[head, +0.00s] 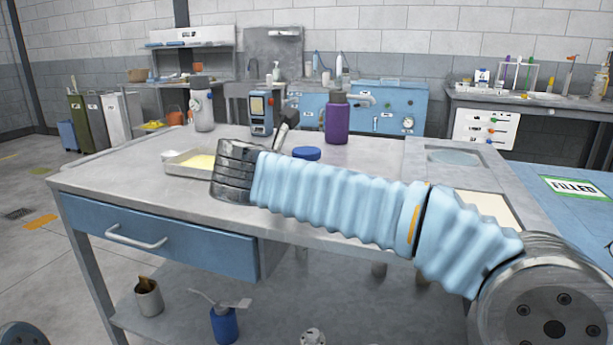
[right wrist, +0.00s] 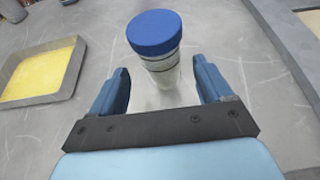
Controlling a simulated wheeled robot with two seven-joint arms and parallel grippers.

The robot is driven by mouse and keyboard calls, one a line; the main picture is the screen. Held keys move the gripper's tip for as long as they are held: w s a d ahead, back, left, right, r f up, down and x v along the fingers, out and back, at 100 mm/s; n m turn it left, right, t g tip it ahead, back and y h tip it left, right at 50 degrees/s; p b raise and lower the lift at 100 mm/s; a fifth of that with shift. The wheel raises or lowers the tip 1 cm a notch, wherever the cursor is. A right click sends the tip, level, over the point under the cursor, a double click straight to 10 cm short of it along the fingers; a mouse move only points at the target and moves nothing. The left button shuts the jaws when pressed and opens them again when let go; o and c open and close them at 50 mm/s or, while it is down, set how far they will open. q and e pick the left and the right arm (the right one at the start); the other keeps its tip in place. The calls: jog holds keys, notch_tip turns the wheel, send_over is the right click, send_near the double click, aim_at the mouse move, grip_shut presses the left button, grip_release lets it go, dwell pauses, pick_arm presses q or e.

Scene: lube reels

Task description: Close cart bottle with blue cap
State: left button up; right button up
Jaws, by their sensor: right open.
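A clear bottle (right wrist: 162,72) with a blue cap (right wrist: 155,33) on top stands on the grey table in the right wrist view. In the head view only the blue cap (head: 307,154) shows above my right arm, which hides the body. I cannot tell whether the cap is tight. My right gripper (right wrist: 161,70) is open, with one blue finger on each side of the bottle's body, below the cap. A gap shows between each finger and the bottle. My left gripper is not in view.
A shallow tray of yellow liquid (head: 185,166) lies left of the bottle. A purple bottle (head: 336,120), a grey-white bottle (head: 202,105) and a blue device (head: 261,115) stand farther back. A recessed panel (head: 455,157) is at the table's right.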

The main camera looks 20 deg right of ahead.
jog(key=shift+w, duration=0.1)
jog(key=p+x, duration=0.1)
jog(key=x, duration=0.4)
jog(key=shift+d+f, duration=0.1)
jog(key=shift+d, duration=0.05)
jog(key=c, duration=1.1)
jog(key=shift+r, duration=0.2)
